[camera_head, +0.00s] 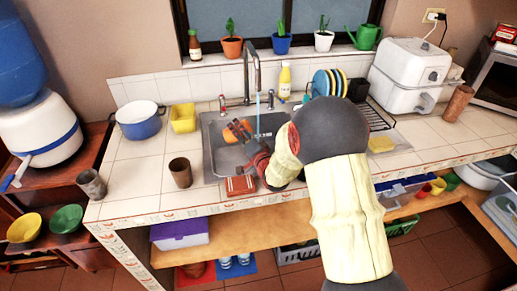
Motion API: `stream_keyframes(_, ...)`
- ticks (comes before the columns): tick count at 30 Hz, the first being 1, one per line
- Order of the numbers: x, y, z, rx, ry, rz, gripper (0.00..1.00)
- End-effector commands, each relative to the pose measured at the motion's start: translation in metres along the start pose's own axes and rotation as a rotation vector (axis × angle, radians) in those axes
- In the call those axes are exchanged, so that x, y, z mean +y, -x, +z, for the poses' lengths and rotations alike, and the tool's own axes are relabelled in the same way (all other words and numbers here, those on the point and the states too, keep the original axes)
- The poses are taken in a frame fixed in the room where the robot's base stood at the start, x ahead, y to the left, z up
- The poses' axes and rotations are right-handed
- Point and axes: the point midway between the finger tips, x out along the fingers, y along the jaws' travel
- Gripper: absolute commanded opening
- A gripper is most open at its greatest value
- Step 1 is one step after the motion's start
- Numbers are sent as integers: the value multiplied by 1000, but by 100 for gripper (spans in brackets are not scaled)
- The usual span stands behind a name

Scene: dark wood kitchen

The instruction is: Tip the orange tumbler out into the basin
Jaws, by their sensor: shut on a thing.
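The orange tumbler (231,134) is over the basin and looks tilted onto its side. I cannot see into it or tell whether anything comes out. My gripper (241,131) is shut on the tumbler, its dark fingers crossing it. My arm reaches in from the lower right and hides the right part of the basin. The grey metal basin (219,160) is set into the tiled counter. The tap (246,72) stands behind it, and a thin blue stream falls from its spout just right of the tumbler.
A brown cup (181,172) stands left of the basin, with a grey cup (91,184) farther left. A red block-like item (240,185) lies at the basin's front edge. A blue pot (140,122) and a yellow container (183,118) stand behind. A dish rack (372,115) is right.

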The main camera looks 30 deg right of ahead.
Motion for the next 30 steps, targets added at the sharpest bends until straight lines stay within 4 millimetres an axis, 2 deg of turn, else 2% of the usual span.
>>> stream_keyframes(10, 5, 0, 1, 12, -76, -33, 19)
stream_keyframes(30, 4, 6, -13, 30, -192, -82, 19)
